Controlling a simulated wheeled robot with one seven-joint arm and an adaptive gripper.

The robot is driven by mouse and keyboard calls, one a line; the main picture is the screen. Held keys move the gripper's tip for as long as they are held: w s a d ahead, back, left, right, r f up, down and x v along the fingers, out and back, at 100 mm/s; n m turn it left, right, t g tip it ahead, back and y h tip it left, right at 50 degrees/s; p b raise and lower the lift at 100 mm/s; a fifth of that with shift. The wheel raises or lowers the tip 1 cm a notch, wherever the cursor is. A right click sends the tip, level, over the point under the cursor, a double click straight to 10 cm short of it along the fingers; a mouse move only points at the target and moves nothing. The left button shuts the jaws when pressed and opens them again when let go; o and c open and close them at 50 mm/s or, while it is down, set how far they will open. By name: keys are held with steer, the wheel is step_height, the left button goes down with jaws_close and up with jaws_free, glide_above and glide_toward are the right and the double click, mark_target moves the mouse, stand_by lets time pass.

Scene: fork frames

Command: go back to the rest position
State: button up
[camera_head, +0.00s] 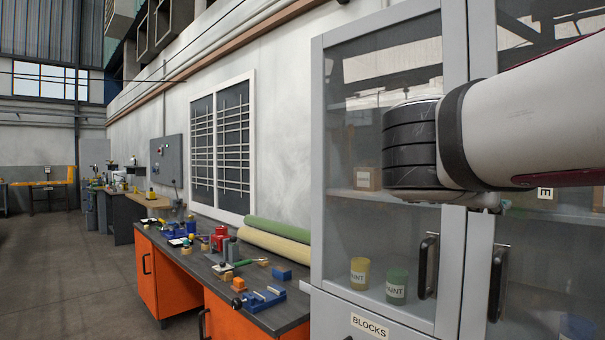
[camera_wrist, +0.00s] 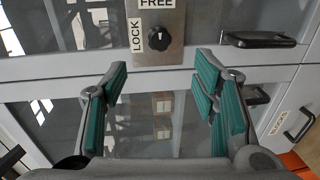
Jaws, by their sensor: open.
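My gripper (camera_wrist: 163,80) is open and empty in the wrist view, its two green-padded fingers spread apart in front of a grey cabinet. A metal plate (camera_wrist: 171,51) with a black knob (camera_wrist: 159,38) and the words LOCK and FREE shows just beyond and between the fingertips. I cannot tell whether any finger touches the cabinet. In the head view my arm reaches in from the right across the grey cabinet (camera_head: 317,170); my gripper's fingers are hidden there.
The cabinet's glass doors are shut, with black handles (camera_head: 427,267) (camera_head: 498,284) in front. Yellow (camera_head: 360,272) and green (camera_head: 397,286) paint pots stand inside. A drawer labelled BLOCKS (camera_head: 369,326) is below. A cluttered workbench (camera_head: 292,310) stands left; the floor (camera_head: 70,265) beyond is clear.

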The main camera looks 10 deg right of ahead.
steer(key=s+a+f+m+g+y+p, duration=0.3)
steer(key=s+f+y+p, duration=0.1)
steer(key=s+f, duration=0.4)
steer(key=s+a+f+m+g+y+p, duration=0.25)
steer(key=s+f+y, duration=0.25)
steer(key=s+f, duration=0.35)
steer(key=s+a+f+m+y+p, duration=0.2)
steer(key=s+a+f+y, duration=0.1)
steer(key=a, duration=0.3)
steer(key=shift+s+y, duration=0.5)
steer(key=shift+s, duration=0.2)
steer(key=shift+g, duration=0.25)
